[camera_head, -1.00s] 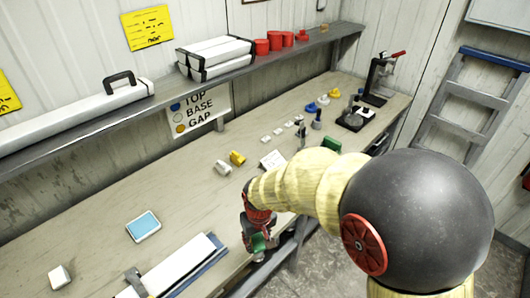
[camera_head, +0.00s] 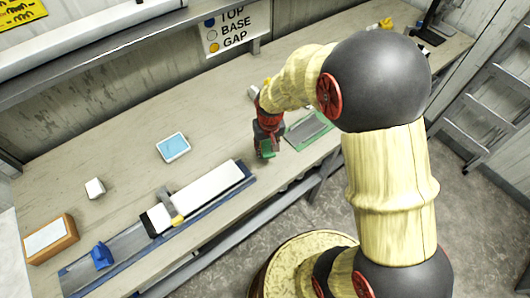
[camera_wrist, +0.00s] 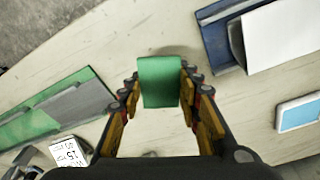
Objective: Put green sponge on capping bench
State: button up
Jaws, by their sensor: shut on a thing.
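The green sponge (camera_wrist: 158,82) is a small green block between the two fingers of my gripper (camera_wrist: 160,95) in the wrist view. My gripper is shut on it. In the head view, the sponge (camera_head: 268,148) shows at the lower end of my gripper (camera_head: 266,146), over the front part of the bench. The long pale wooden bench (camera_head: 110,151) runs across the head view, and its top (camera_wrist: 220,110) also lies behind the sponge in the wrist view. I cannot tell whether the sponge touches the bench.
A green mat with a grey piece (camera_head: 312,128) lies right of my gripper. A blue rail with a white panel (camera_head: 200,198) lies along the front edge at left. A blue-topped tray (camera_head: 173,147), white block (camera_head: 95,187) and orange box (camera_head: 50,239) stand farther left. Bare bench lies behind.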

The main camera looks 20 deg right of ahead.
aim_at(265, 153)
jog(key=shift+w+a+f, duration=0.15)
jog(key=shift+w+f, duration=0.7)
jog(key=shift+f, duration=0.3)
jog(key=shift+f+b, duration=0.45)
jog(key=shift+f, duration=1)
jog(key=shift+f, duration=0.15)
jog(key=o, duration=1)
jog(key=shift+o, duration=0.2)
